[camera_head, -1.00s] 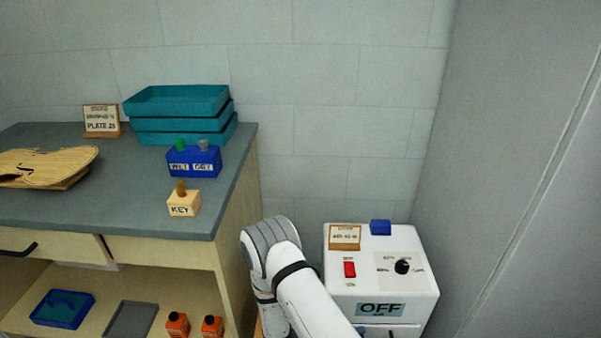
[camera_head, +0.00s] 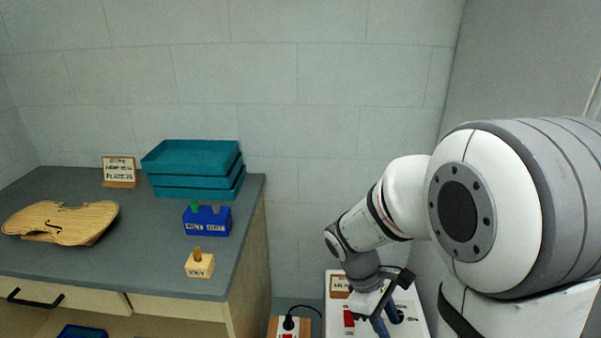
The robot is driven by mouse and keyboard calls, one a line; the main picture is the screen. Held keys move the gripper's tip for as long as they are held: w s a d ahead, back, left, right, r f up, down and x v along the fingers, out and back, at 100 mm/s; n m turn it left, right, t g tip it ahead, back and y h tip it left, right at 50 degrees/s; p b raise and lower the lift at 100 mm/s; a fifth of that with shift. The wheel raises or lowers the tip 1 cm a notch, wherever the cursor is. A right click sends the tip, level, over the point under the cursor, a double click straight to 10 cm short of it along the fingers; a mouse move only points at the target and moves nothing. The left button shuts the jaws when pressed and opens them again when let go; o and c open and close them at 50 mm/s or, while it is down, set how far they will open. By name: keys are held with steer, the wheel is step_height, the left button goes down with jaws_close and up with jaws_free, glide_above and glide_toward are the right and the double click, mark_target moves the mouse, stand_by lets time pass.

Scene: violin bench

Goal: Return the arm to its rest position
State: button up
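My arm (camera_head: 400,200) fills the right side of the view, bent with its wrist pointing down. My gripper (camera_head: 388,308) hangs at the lower middle right, over or in front of the white box with the red switch (camera_head: 349,319). The gripper is small and partly overlapped by dark and blue parts, so I cannot tell whether it is open or shut or holds anything. The arm hides much of the white box (camera_head: 411,327), including its OFF label.
At left a grey-topped bench (camera_head: 130,262) bears a violin plate (camera_head: 62,222), a sign (camera_head: 119,172), stacked teal trays (camera_head: 190,158), a blue WET/DRY block (camera_head: 207,220) and a KEY block (camera_head: 199,264). A power strip (camera_head: 289,328) lies between bench and box. The wall behind is bare.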

steer(key=s+a+r+m+t+y+p, duration=0.1)
steer(key=s+r+m+t+y+p, duration=0.1)
steer(key=r+m, duration=0.3)
steer(key=s+a+r+m+t+y+p, duration=0.1)
steer(key=s+r+m+t+y+p, duration=0.2)
steer(key=r, duration=0.9)
steer(key=s+m+p, duration=0.1)
steer(key=m, duration=0.1)
steer(key=shift+r+m+p, duration=0.15)
steer(key=shift+m+p, duration=0.15)
steer(key=shift+p, duration=0.1)
